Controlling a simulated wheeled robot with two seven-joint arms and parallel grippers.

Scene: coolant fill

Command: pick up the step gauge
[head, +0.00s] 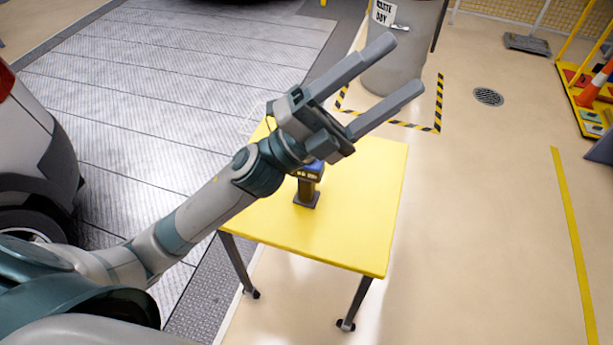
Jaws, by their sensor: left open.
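A small upright item (308,188) with a dark square foot, a brownish post and a blue top stands on the yellow table (350,235). My left gripper hides part of its top, and I cannot tell whether it is the step gauge. Nothing else in view is clearly a step gauge. My left gripper (399,65) reaches in from the left above the table, its two long grey fingers wide apart and empty, pointing to the upper right. In the picture its wrist and palm cover the back left part of the table. My right gripper is out of view.
A grey waste bin (405,60) stands behind the table inside black-and-yellow floor tape. A car (45,140) is at the left edge. An orange cone (595,88) on a yellow rack is far right. The table's front and right are bare.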

